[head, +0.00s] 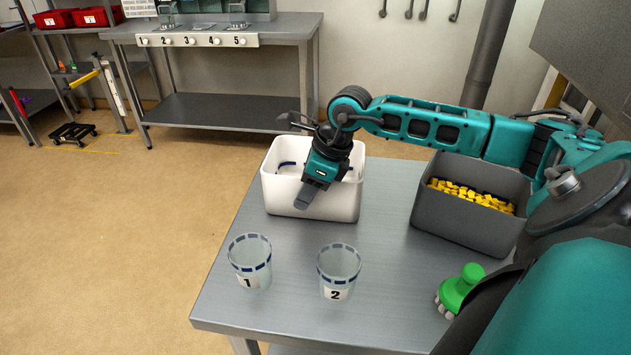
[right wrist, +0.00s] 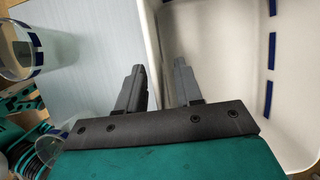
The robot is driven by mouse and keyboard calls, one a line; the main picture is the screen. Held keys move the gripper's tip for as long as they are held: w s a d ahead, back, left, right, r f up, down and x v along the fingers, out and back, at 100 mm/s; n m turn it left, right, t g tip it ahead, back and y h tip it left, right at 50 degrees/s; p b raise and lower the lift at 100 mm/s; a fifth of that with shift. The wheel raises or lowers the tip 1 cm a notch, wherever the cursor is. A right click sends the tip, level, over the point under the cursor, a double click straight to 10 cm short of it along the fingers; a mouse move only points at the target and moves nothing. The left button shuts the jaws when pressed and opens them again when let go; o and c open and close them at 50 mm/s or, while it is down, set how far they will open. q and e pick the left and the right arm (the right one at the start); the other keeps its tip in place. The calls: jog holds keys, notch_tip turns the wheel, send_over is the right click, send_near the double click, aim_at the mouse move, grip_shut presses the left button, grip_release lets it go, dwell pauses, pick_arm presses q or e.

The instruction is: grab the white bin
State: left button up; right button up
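The white bin (head: 290,203) stands upright on the grey metal table, with dark blue marks along its inside. My right gripper (head: 306,190) reaches down over its near wall in the head view. In the right wrist view, the two dark fingers of the right gripper (right wrist: 160,88) are apart, one on each side of the wall of the white bin (right wrist: 215,45). A gap shows between the fingers, and I see no clear clamping on the wall. My left gripper is in neither view.
Cup 1 (head: 250,262) and cup 2 (head: 338,271), both clear, stand in front of the bin. A grey bin (head: 462,226) of yellow pieces and a green-handled brush (head: 459,290) are to the right. Bare table (head: 385,200) lies between the bins. A workbench (head: 225,110) stands behind.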

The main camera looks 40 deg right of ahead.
grip_shut()
jog(key=shift+r, duration=0.2)
dwell(0.6)
